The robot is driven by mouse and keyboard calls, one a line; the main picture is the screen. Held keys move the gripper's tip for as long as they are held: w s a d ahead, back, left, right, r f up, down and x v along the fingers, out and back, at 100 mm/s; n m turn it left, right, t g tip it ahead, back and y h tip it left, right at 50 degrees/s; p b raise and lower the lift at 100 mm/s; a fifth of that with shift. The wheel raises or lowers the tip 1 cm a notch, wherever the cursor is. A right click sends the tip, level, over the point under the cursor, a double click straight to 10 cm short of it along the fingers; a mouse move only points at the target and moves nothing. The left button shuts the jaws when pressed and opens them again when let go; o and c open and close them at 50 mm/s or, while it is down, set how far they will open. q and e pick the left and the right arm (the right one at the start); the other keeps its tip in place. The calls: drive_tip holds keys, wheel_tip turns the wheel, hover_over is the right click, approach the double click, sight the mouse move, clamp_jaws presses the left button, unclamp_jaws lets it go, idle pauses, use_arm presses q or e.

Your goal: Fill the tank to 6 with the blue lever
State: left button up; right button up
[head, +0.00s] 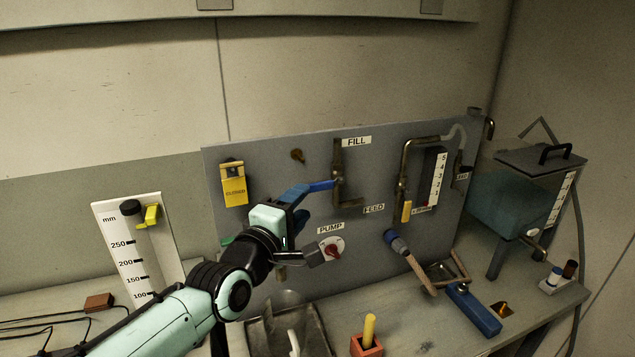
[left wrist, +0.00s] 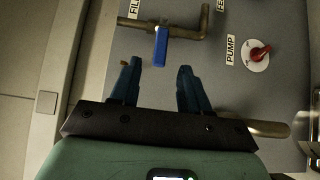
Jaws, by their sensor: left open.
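The blue lever (head: 322,185) sticks out to the left from the brass pipe under the FILL label (head: 357,141) on the grey panel. In the left wrist view the blue lever (left wrist: 161,47) lies just ahead of the fingertips, roughly in line with the gap between them. My left gripper (head: 308,203) is open and empty, pointing at the panel; the left wrist view shows its two fingers (left wrist: 157,72) apart. The tank (head: 508,207) at the right has teal liquid in it and a numbered white scale (head: 562,200), too small to read. My right gripper is out of view.
The panel (head: 270,160) also holds a yellow CLOSED tag (head: 234,187), a red PUMP knob (head: 332,250) and a 1-to-5 gauge (head: 438,178). A white mm scale (head: 130,250) stands at left. A red block with a yellow peg (head: 369,330) and tools crowd the bench.

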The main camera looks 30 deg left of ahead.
sight(316, 189)
use_arm(q)
drive_tip(key=w+p, duration=0.1)
drive_tip(key=w, duration=0.1)
drive_tip(key=w+p, duration=0.1)
drive_tip(key=w, duration=0.2)
drive_tip(key=w+p, duration=0.1)
drive_tip(key=w, duration=0.2)
drive_tip(key=shift+a, duration=0.35)
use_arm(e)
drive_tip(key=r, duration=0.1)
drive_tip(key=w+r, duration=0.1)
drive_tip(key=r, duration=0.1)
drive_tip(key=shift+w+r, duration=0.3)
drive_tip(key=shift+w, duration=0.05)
use_arm(q)
drive_tip(key=shift+f, duration=0.1)
clamp_jaws()
